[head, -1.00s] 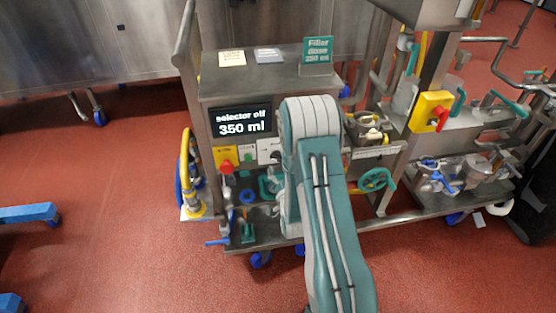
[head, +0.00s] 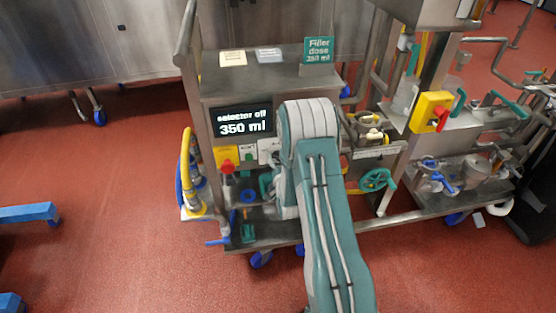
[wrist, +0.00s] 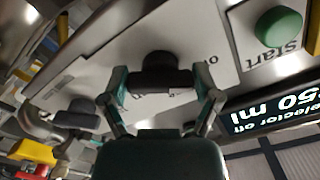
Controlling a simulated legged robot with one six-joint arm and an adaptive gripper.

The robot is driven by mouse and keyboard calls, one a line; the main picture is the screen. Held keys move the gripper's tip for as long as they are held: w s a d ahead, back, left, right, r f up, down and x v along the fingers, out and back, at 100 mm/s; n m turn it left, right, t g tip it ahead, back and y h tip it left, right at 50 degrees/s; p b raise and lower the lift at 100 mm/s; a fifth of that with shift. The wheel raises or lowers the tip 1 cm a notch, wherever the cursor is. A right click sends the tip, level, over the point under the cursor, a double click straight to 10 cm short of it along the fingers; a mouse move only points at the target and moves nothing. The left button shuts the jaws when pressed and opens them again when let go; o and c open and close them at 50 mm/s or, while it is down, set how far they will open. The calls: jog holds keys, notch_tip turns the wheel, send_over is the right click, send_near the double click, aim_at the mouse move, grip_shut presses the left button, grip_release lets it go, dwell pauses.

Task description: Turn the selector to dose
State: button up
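The selector is a black knob (wrist: 160,72) on a pale plate with partly readable lettering, seen upside down in the wrist view. My gripper (wrist: 162,82) has its two fingers spread, one on each side of this knob. Narrow gaps seem to show between fingers and knob; contact is not clear. The display (head: 242,121) reads "selector off" and "350 ml". Part of it also shows in the wrist view (wrist: 272,120). In the head view my arm hides the gripper and the knob. A teal sign (head: 318,51) reads "Filler dose 350 ml".
A green Start button (wrist: 279,27) sits beside the selector plate. A second black knob (wrist: 76,114) is on the other side. A red button on yellow (head: 228,167) is left of my arm. A yellow box with a red handle (head: 432,112) stands right.

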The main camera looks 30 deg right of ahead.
jog(key=shift+m, duration=3.3)
jog(key=shift+r+m, duration=0.1)
jog(key=shift+m, duration=2.7)
jog(key=shift+w, duration=0.1)
jog(key=o, duration=0.9)
jog(key=shift+c, duration=0.2)
jog(key=shift+v, duration=2.55)
